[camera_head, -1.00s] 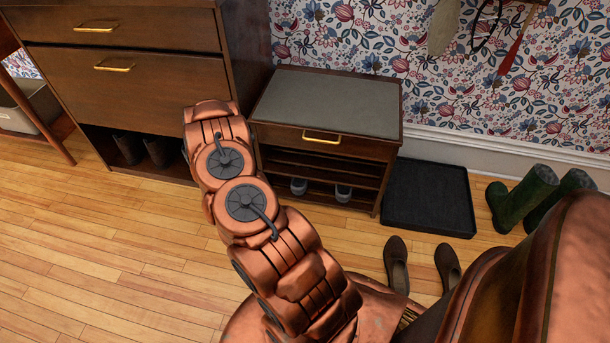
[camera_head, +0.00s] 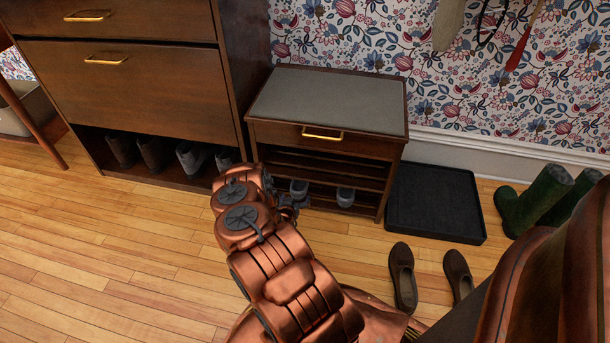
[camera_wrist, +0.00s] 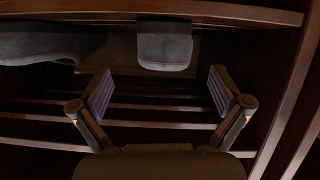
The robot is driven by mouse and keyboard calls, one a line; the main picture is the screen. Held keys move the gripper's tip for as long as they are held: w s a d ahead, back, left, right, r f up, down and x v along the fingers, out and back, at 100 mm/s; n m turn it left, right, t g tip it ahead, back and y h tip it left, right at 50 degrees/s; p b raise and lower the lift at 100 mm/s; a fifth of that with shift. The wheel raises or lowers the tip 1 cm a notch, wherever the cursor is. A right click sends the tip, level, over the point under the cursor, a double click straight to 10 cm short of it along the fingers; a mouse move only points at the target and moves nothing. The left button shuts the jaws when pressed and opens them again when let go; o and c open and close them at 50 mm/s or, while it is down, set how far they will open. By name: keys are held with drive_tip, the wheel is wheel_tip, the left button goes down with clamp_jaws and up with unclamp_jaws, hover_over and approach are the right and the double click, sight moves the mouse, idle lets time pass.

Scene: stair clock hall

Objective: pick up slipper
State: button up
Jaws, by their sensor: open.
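Two grey slippers sit low inside the small wooden bench rack, the left one (camera_head: 299,188) and the right one (camera_head: 345,196). In the wrist view one grey slipper (camera_wrist: 165,50) lies just beyond the fingertips, roughly centred between them. Another grey slipper (camera_wrist: 40,46) lies to the left, partly cut off by the frame. My gripper (camera_wrist: 160,82) is open and empty, with slatted shelf bars showing between its fingers. In the head view my gripper (camera_head: 289,208) is small and partly hidden by my arm, at the rack's front left.
The bench rack (camera_head: 330,105) has a grey top, gold drawer handle and slatted shelves. A tall cabinet (camera_head: 130,90) stands left, with shoes beneath. A black tray (camera_head: 433,203), green boots (camera_head: 535,203) and brown shoes (camera_head: 403,276) are right. Floor at left is clear.

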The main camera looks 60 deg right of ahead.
sight(296, 194)
drive_tip(key=shift+b+x, duration=1.3)
drive_tip(key=shift+x, duration=1.9)
drive_tip(key=shift+w+a+f, duration=0.15)
drive_tip(key=shift+w, duration=0.05)
drive_tip(key=c, duration=1.2)
wheel_tip(296, 194, up, 8)
drive_tip(key=p, duration=0.4)
drive_tip(key=shift+a+f, duration=0.15)
drive_tip(key=s+a, duration=0.1)
drive_tip(key=a, duration=0.5)
drive_tip(key=s+a+p, duration=0.1)
drive_tip(key=s+a, duration=0.1)
drive_tip(key=a, duration=0.4)
drive_tip(key=s+a+p, duration=0.1)
drive_tip(key=s+a, duration=0.1)
drive_tip(key=a, duration=0.5)
drive_tip(key=shift+s+f, duration=0.1)
drive_tip(key=shift+f, duration=0.2)
drive_tip(key=shift+c, duration=0.7)
